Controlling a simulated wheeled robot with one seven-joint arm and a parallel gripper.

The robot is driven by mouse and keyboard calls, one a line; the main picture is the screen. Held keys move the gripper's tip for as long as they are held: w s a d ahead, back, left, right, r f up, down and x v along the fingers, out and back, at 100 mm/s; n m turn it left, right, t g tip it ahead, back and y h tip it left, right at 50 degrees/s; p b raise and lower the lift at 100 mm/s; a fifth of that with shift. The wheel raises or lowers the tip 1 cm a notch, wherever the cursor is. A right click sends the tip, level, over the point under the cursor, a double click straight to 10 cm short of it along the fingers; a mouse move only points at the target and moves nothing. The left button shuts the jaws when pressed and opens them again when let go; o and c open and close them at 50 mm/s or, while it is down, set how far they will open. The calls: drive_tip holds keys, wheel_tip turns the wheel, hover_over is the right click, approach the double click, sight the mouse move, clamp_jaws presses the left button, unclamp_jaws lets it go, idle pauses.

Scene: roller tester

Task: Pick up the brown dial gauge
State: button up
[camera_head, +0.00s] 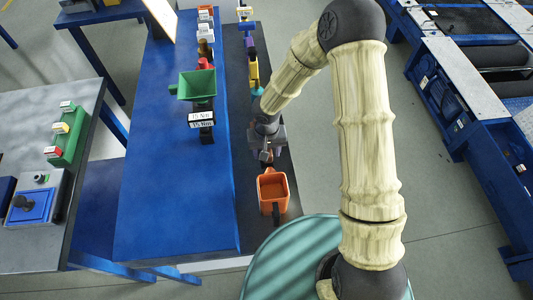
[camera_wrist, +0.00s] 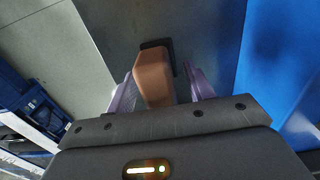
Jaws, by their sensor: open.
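The brown dial gauge (camera_wrist: 153,75) shows in the wrist view as a brown block-like body with a black part at its far end. It is between the two purple fingers of my gripper (camera_wrist: 161,84), which is open around it. A gap shows on the right side; I cannot tell whether the left finger touches it. In the head view my gripper (camera_head: 267,151) is low over the dark strip beside the blue table, just behind the orange container. There the gauge is mostly hidden by my gripper.
The orange container (camera_head: 272,188) stands close in front of my gripper on the dark strip (camera_head: 246,198). A yellow tool (camera_head: 253,72) stands farther back. A green hopper (camera_head: 197,85) is on the blue table (camera_head: 165,170), whose front is clear.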

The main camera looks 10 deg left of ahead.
clamp_jaws()
idle(0.3)
drive_tip(key=shift+r, duration=0.1)
wheel_tip(320, 180, up, 10)
drive_tip(key=shift+f, duration=0.1)
idle(0.4)
idle(0.3)
